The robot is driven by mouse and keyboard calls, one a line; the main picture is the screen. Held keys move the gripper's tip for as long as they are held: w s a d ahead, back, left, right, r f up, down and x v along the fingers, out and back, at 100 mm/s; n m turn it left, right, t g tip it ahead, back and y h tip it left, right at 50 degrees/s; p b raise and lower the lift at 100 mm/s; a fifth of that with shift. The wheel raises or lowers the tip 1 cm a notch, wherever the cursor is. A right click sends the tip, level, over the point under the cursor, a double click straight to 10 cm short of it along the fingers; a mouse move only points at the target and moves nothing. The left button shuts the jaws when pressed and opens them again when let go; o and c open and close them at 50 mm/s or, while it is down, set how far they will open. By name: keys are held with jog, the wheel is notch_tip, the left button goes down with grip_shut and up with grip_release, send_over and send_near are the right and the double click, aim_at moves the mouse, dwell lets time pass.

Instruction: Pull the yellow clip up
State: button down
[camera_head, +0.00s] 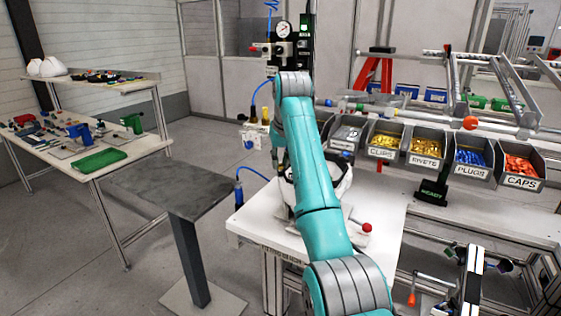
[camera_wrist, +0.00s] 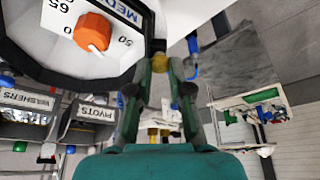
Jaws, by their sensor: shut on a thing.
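My gripper (camera_wrist: 160,62) points away from the wrist camera, with its two green fingers closing towards each other at the tips. A small yellow piece (camera_wrist: 159,65), which looks like the yellow clip, sits between the fingertips, and the jaws are shut on it. Its full shape is hidden by the fingers. In the head view my arm covers the clip and most of the gripper. A white shell (camera_head: 340,183) with dark parts stands on the white workbench (camera_head: 388,232), partly behind my arm.
A panel with an orange knob (camera_wrist: 92,31) is close at the upper left of the wrist view. Grey bins, including one of yellow clips (camera_head: 384,140), line the bench's back. A red ball-ended lever (camera_head: 367,228) is right of my arm. A grey stand (camera_head: 172,187) is left.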

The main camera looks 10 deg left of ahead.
jog(key=c, duration=1.3)
grip_release()
jog(key=shift+r, duration=0.25)
jog(key=v, duration=0.7)
jog(key=shift+s+r, duration=0.15)
